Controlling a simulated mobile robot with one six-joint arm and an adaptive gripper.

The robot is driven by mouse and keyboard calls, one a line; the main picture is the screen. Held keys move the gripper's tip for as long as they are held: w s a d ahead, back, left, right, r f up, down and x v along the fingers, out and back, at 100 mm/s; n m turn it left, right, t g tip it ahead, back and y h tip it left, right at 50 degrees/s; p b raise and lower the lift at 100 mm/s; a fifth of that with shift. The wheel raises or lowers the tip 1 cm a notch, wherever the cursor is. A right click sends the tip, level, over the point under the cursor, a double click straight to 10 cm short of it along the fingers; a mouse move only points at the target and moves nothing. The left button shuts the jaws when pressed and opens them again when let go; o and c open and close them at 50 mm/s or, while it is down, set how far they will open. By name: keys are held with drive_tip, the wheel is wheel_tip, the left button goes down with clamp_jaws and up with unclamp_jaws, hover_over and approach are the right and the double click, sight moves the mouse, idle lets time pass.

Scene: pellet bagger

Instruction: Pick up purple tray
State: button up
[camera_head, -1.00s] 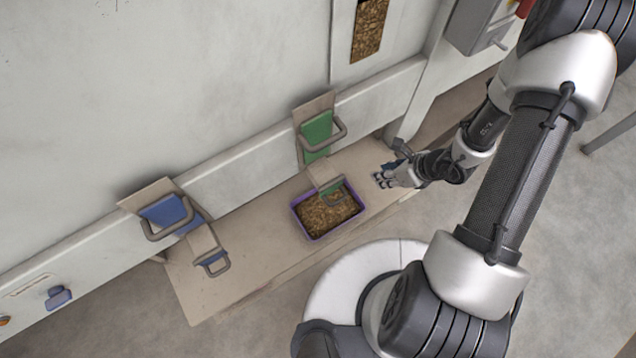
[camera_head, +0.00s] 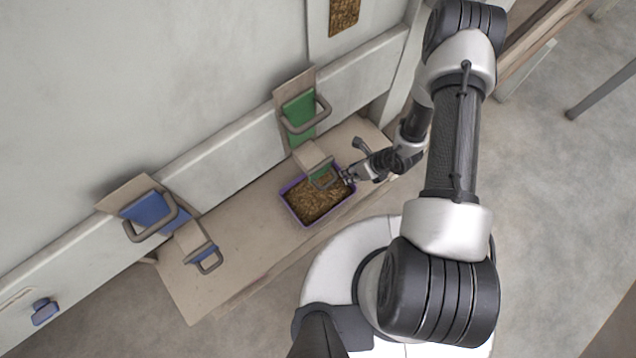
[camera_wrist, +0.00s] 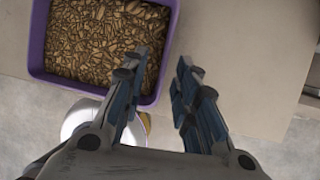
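The purple tray (camera_head: 287,205) is full of brown pellets and sits on a low beige bench, under the chute with the green panel. In the wrist view the tray (camera_wrist: 37,45) fills the upper left, with its purple rim showing. My gripper (camera_head: 346,174) is at the tray's right end in the head view. The right finger is over bare bench.
The green-panelled chute (camera_head: 300,117) with grey handles hangs over the tray's back. A blue-panelled chute (camera_head: 150,211) stands to the left. A white wall beam (camera_head: 235,138) runs behind.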

drive_tip(key=x, duration=0.1)
drive_tip(key=b+x, duration=0.1)
drive_tip(key=x, duration=0.3)
drive_tip(key=shift+w+d+f+b, duration=0.2)
drive_tip(key=shift+d+b, duration=0.05)
drive_tip(key=shift+b, duration=0.05)
clamp_jaws()
idle(0.4)
